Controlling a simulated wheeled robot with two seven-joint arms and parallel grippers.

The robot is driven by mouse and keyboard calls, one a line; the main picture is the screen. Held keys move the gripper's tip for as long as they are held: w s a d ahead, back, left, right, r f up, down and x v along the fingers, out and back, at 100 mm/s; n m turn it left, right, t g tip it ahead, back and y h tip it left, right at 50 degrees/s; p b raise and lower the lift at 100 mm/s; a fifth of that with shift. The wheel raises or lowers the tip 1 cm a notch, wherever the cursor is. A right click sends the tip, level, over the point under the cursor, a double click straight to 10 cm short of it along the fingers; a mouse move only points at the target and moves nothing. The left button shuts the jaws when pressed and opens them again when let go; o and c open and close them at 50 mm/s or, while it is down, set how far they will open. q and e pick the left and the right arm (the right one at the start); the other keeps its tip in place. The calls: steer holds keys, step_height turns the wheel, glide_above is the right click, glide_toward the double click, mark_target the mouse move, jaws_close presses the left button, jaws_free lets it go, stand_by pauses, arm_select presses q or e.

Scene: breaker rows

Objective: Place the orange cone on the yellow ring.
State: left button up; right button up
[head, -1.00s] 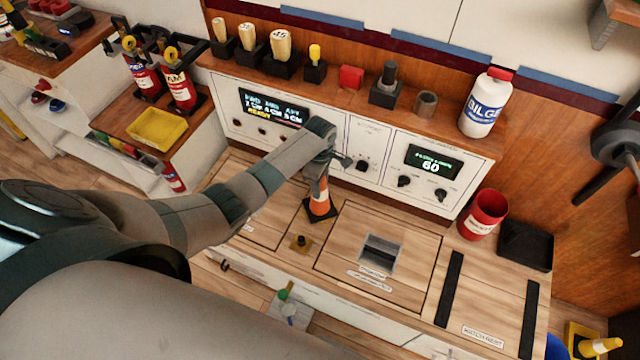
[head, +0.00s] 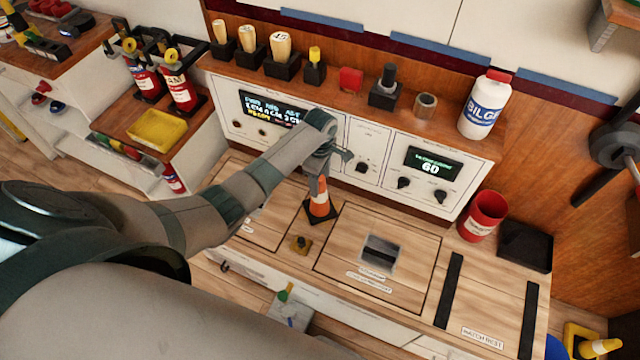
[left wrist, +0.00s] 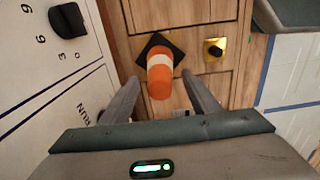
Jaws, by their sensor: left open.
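The orange cone (head: 319,202) with a white band and a black square base stands upright on the wooden counter. It also shows in the left wrist view (left wrist: 160,76). My left gripper (head: 322,172) is just above the cone, pointing down at its top. In the left wrist view the open fingers (left wrist: 160,92) lie on either side of the cone's tip, with gaps showing; I cannot tell how far down they reach. I cannot make out a yellow ring for sure in either view. My right gripper is not in view.
A small yellow plate with a black knob (head: 301,244) is near the cone. The control panel (head: 368,150) stands close behind my gripper. A red cup (head: 483,215) and a black tray (head: 525,245) are at the right. A yellow-and-white cone (head: 600,346) shows at the lower right.

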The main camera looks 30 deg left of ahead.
arm_select(q)
step_height(320, 180, up, 9)
steer(key=shift+f, duration=0.15)
stand_by(0.7)
